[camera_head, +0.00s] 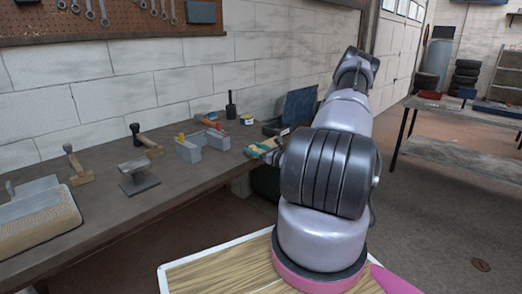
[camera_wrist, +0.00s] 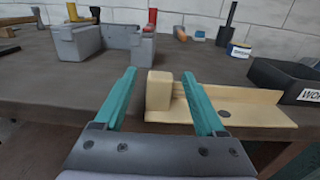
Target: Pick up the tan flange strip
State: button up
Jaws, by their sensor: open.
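The tan flange strip (camera_wrist: 262,110) lies on the bench near its front edge in the wrist view. It has a flat base, a raised rib along the back and a block-shaped end (camera_wrist: 159,91) at the left. My gripper (camera_wrist: 158,73) is open, with its two teal fingers apart. The block end shows between the fingers, and the right finger crosses in front of the strip, hiding part of it. I cannot tell whether either finger touches it. In the head view my gripper (camera_head: 262,149) is at the bench's right end, and the strip is mostly hidden there.
The dark bench (camera_head: 110,215) carries a grey metal block (camera_wrist: 95,47) left of the strip and a dark box (camera_wrist: 285,80) right of it. A blue-labelled tin (camera_wrist: 239,50) stands behind. Several tools stand farther left. A brick wall backs the bench.

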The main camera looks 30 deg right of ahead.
jog(key=shift+w+a, duration=0.2)
jog(key=shift+w, duration=0.35)
grip_shut()
jog(key=shift+r, duration=0.15)
